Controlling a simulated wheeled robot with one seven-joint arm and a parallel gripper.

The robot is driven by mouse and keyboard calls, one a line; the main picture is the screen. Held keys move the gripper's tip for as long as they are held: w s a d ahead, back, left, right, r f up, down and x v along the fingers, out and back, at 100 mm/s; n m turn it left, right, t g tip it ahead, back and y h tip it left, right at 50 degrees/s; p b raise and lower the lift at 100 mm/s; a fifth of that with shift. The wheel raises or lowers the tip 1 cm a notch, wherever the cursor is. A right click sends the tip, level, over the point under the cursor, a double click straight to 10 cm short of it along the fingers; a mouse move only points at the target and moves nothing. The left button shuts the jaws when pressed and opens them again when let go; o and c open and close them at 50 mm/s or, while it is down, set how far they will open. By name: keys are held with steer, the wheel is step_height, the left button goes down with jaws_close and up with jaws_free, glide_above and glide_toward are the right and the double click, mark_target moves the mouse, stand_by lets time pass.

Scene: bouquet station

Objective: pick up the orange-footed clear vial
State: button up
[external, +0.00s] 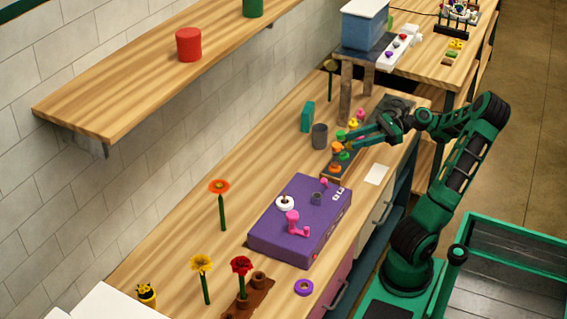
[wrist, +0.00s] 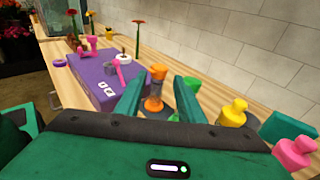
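The orange-footed clear vial (wrist: 153,90) stands upright in the wrist view, with an orange top, a clear middle and an orange base. In the external view my gripper (external: 346,139) is low over the rack. Whether the fingertips reach fully around the vial I cannot tell.
A green vial (wrist: 190,86), a yellow vial (wrist: 233,112) and a pink vial (wrist: 295,152) stand close on the right. A purple box (external: 300,222) lies further along the bench. A grey cup (external: 320,136) and a teal block (external: 307,116) stand behind the rack.

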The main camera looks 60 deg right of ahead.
mark_target(337, 158)
steer(key=shift+x, duration=3)
steer(key=shift+r, duration=0.1)
jaws_close()
